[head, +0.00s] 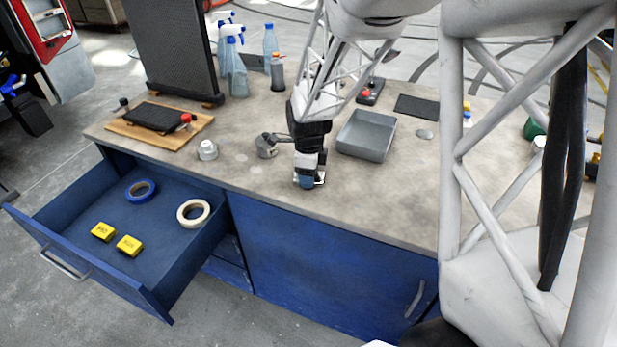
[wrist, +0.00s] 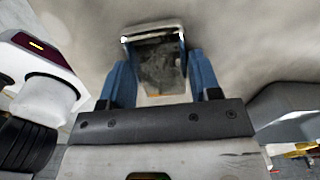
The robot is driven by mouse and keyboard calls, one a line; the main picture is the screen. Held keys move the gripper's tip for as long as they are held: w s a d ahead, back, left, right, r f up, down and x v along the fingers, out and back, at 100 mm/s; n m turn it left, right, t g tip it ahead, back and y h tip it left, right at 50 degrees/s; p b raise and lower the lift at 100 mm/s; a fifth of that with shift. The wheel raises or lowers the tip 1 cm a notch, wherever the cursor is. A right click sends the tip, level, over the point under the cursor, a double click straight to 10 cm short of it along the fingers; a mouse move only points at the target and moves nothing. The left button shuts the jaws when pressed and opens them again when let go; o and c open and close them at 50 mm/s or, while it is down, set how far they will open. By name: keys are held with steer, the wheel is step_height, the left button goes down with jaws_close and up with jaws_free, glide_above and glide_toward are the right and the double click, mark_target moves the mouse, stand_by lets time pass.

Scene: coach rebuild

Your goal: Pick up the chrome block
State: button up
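The chrome block (wrist: 160,65) is a shiny, mirror-like block with bright edges and a dark reflecting face. In the head view my gripper (head: 310,180) points down at the worktop, and a bright sliver of the chrome block (head: 321,177) shows beside the fingers. The rest of the block is hidden there. I cannot tell whether the block touches the worktop.
A grey tray (head: 366,137) stands right of my gripper. A grey metal part (head: 266,147) and a white knob-like part (head: 207,150) lie to the left. The open blue drawer (head: 75,215) holds tape rolls and yellow boxes. The worktop's front right is clear.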

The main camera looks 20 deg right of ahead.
steer(key=c, duration=0.6)
steer(key=shift+o, duration=0.2)
steer(key=shift+r, duration=0.15)
steer(key=shift+r, duration=0.5)
steer(key=shift+s+r, duration=0.2)
steer(key=shift+r, duration=0.4)
steer(key=shift+s+r, duration=0.2)
steer(key=shift+r, duration=0.35)
steer(key=s+a+r, duration=0.1)
steer(key=s+a, duration=0.1)
steer(key=s, duration=1.3)
steer(key=shift+r, duration=0.2)
